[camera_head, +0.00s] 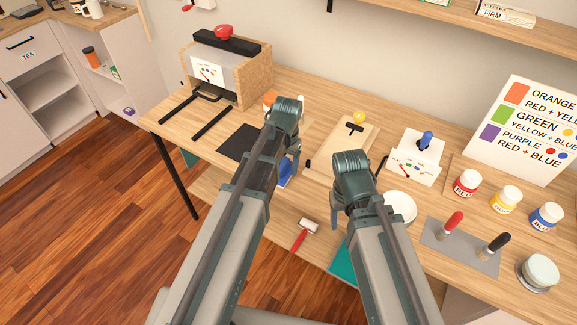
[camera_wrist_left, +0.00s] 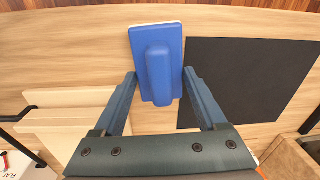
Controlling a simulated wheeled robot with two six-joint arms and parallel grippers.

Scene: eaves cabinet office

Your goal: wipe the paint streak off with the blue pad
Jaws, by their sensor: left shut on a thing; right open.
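The blue pad (camera_wrist_left: 157,40) has a flat blue block with a pale underside edge and a raised handle. In the left wrist view it sits between the fingers of my left gripper (camera_wrist_left: 159,80), which is shut on it. In the head view a bit of the blue pad (camera_head: 285,175) shows beside my left gripper (camera_head: 291,158), near the table's front edge. Whether it touches the tabletop I cannot tell. My right gripper (camera_head: 338,215) is open and empty, above the table front near the white plate. I cannot make out a paint streak; my arms hide part of the table.
A black mat (camera_head: 240,143) lies left of my left gripper. A wooden board (camera_head: 335,160) with a yellow-knobbed tool is behind. A white plate (camera_head: 399,207), paint jars (camera_head: 506,199) and a grey tray (camera_head: 455,252) stand right. A red-handled roller (camera_head: 304,234) is low in front.

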